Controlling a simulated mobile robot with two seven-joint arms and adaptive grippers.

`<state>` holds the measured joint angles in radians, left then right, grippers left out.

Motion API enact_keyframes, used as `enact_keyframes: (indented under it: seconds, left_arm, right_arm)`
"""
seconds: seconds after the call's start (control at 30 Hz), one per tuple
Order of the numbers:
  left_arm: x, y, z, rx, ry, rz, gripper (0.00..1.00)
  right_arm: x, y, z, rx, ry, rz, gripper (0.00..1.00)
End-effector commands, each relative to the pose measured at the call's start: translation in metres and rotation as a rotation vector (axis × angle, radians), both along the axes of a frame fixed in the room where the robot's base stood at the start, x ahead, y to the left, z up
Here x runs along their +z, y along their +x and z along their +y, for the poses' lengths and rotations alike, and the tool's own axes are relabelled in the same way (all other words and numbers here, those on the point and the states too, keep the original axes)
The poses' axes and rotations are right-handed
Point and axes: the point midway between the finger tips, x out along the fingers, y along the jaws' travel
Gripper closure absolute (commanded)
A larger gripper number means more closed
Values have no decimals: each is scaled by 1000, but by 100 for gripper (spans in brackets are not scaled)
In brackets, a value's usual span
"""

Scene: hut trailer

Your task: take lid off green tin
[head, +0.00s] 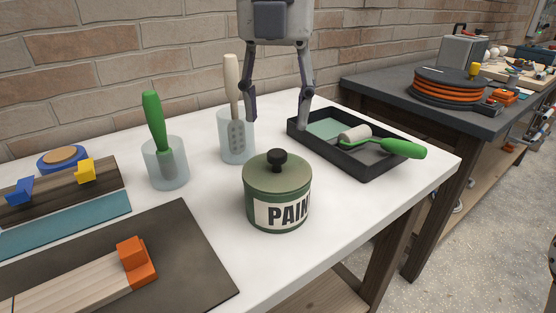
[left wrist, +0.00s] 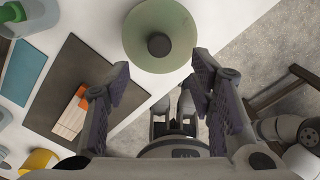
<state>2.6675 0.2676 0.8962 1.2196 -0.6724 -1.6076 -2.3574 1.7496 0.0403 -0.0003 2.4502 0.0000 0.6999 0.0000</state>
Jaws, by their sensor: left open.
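The green tin (head: 278,212), with a white "PAINT" label partly visible, stands upright near the front of the white table. Its olive-green lid (head: 262,172) sits on top, with a dark round knob (head: 277,158) in the middle. My left gripper (head: 277,122) hangs from the top of the head view with its fingers wide apart and empty, above the knob in the picture. In the left wrist view the lid (left wrist: 145,35) and knob (left wrist: 159,44) show at the top, just beyond the open left gripper (left wrist: 160,69).
Two translucent cups stand behind: one holds a green-handled tool (head: 154,118), the other a cream-handled spatula (head: 233,85). A black paint tray (head: 372,169) with a green-handled roller (head: 402,148) lies right. A dark board (head: 190,255) with an orange-ended wooden piece (head: 133,256) lies front left.

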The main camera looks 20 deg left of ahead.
Motion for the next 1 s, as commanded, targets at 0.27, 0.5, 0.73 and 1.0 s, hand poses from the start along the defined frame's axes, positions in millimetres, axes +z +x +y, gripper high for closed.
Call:
enact_keyframes:
  seconds: [0.27, 0.5, 0.73, 1.0]
  left_arm:
    - [-44, 1, 0, 1, -1, 2, 50]
    - [-82, 4, 1, 2, -2, -2, 50]
    - [-85, 5, 1, 3, -1, -2, 53]
    - [-85, 5, 1, 3, -1, -2, 99]
  right_arm:
    - [3, 3, 0, 0, 0, -12, 60]
    - [6, 7, 0, 1, 0, -25, 60]
    - [6, 7, 0, 1, 0, -24, 60]
    - [6, 7, 0, 1, 0, -24, 60]
